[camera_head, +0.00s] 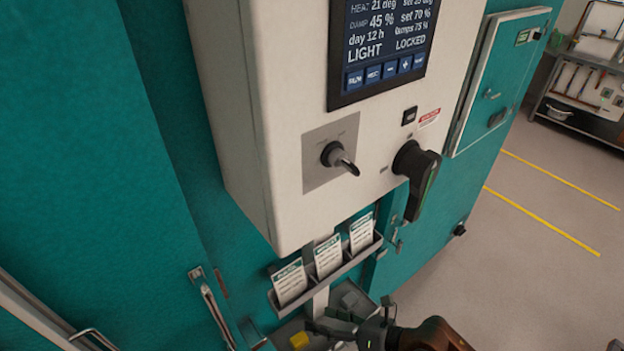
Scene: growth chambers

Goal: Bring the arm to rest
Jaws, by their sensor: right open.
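My right gripper (335,322) is at the bottom of the head view, below the card rack, with its dark fingers pointing left. It is open, and I see nothing held in it. My brown and dark right arm comes in from the bottom edge to its right. The lower part of the gripper is cut off or hard to make out against the grey things there. My left gripper is not in view.
A white control box (235,120) with a display (385,45), key switch (335,155) and black rotary handle (415,180) hangs on teal chambers. A card rack (330,275) and a small yellow thing (299,340) are near my gripper. Open floor (500,285) lies right.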

